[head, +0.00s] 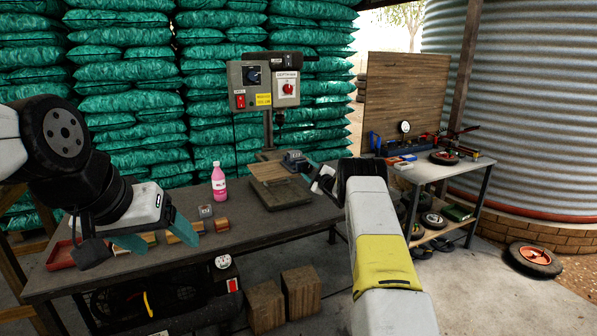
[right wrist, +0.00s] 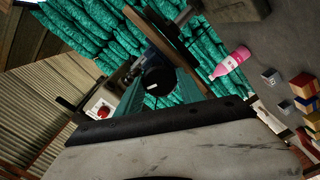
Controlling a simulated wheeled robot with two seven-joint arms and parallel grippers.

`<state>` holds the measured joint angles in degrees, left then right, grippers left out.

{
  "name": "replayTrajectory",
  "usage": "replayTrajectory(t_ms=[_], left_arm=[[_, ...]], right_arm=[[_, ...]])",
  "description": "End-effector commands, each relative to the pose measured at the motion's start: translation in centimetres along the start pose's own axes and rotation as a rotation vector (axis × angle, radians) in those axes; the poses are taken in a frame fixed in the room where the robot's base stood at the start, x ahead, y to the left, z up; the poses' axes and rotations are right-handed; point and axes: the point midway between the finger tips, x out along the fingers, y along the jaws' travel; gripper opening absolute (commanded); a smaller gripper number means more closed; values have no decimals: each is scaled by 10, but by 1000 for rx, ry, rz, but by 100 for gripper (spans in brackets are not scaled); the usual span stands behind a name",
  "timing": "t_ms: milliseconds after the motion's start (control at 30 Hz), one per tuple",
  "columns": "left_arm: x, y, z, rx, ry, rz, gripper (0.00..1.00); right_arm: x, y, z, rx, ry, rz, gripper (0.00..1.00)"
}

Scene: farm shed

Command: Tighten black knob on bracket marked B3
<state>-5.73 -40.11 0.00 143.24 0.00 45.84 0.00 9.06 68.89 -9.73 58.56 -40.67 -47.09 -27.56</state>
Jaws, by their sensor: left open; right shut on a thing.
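My right gripper (head: 318,174) reaches in from the right to the stand on the bench. In the right wrist view its teal fingers (right wrist: 158,95) are shut on a dark round knob (right wrist: 158,78). I take it as the black knob; my arm partly hides it in the head view. I cannot read a B3 mark on its bracket. A small grey marked block (right wrist: 268,76) lies on the bench, and a second one (right wrist: 282,107) lies beside it. My left gripper (head: 156,238) is open and empty over the bench's left part.
The dark bench (head: 260,225) carries a pink bottle (head: 219,184), wooden blocks (head: 222,225) and a red tray (head: 62,256). A grey control box (head: 263,86) stands on a post behind. A second table (head: 450,168) with tools is at the right. The bench's middle front is clear.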

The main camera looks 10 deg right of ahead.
Motion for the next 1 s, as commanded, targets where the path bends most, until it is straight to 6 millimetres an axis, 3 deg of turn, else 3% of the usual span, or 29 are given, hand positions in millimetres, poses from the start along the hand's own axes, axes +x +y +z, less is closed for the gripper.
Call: replayTrajectory(t_ms=[500, 833, 867, 967, 1000], left_arm=[[0, 0, 0, 0, 0, 0, 73], [0, 0, 0, 0, 0, 0, 73], [0, 0, 0, 0, 0, 0, 73], [0, 0, 0, 0, 0, 0, 73], [0, 0, 0, 0, 0, 0, 73]], right_arm=[[-1, 2, 2, 917, -1, 4, 0], [0, 2, 1, 1013, 0, 3, 0], [0, 2, 1, 1013, 0, 3, 46], [0, 2, 1, 1012, 0, 3, 65], [0, 1, 1, 1012, 0, 2, 65]])
